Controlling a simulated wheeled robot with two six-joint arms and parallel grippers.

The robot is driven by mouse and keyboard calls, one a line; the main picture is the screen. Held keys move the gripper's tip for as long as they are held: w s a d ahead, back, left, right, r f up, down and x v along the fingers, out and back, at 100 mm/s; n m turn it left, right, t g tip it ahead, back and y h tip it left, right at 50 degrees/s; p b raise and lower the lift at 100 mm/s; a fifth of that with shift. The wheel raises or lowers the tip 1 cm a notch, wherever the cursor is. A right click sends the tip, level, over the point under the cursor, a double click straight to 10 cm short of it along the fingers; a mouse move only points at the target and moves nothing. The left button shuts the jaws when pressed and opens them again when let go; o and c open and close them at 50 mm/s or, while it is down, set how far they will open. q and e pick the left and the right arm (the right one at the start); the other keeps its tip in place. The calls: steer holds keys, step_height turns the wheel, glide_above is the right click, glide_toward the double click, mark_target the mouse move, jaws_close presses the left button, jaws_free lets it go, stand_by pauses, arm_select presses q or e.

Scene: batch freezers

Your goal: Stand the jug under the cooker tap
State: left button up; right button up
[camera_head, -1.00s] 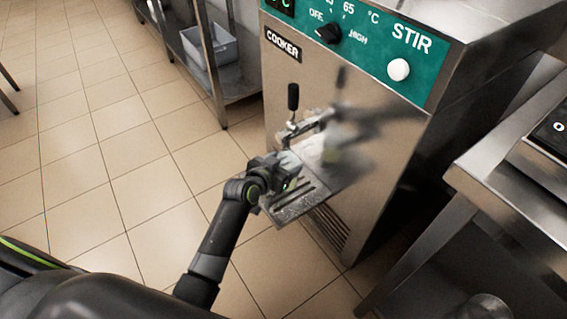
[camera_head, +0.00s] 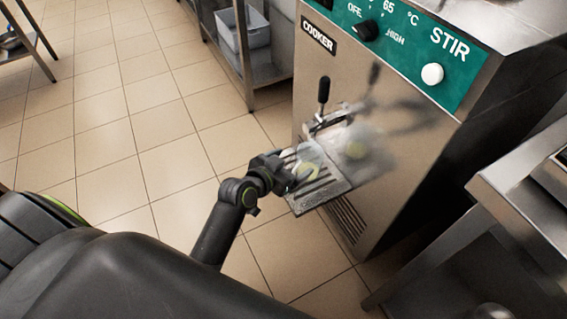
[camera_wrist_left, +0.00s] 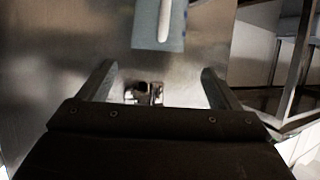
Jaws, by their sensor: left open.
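The jug (camera_head: 311,158) is clear and see-through, with something yellow-green low in it. It appears upright on the slotted drip tray (camera_head: 333,190) at the cooker front, below and left of the tap (camera_head: 326,122) with its black lever. My left gripper (camera_head: 286,168) is open at the jug's left side; I cannot tell whether it touches it. In the left wrist view the two fingers (camera_wrist_left: 158,88) are spread apart with a small metal fitting showing between them, and I cannot make out the jug there. My right gripper is not in view.
The steel cooker (camera_head: 395,185) stands behind the tray and mirrors the jug and arm. A steel table (camera_head: 510,190) stands at the right. A shelf with a grey bin (camera_head: 242,30) is at the back. The tiled floor (camera_head: 150,150) on the left is open.

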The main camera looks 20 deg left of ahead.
arm_select(q)
steer(key=shift+v, duration=1.55)
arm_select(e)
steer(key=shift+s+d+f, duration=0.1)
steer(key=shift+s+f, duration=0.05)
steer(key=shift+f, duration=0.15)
arm_select(q)
steer(key=s+a+f+n+g+y, duration=0.1)
steer(key=s+a+f+g, duration=0.1)
steer(key=s, duration=0.7)
steer(key=s+a+f+n+g+y, duration=0.1)
steer(key=s+a+f+n+g, duration=0.1)
steer(key=s+f+g, duration=0.3)
steer(key=s+a+f+n+g+y, duration=0.1)
steer(key=s+f+g, duration=0.2)
steer(key=s+f, duration=0.4)
steer(key=s, duration=0.6)
steer(key=shift+s+a+n+g, duration=0.3)
steer(key=shift+s+a+g, duration=0.1)
steer(key=shift+p, duration=0.45)
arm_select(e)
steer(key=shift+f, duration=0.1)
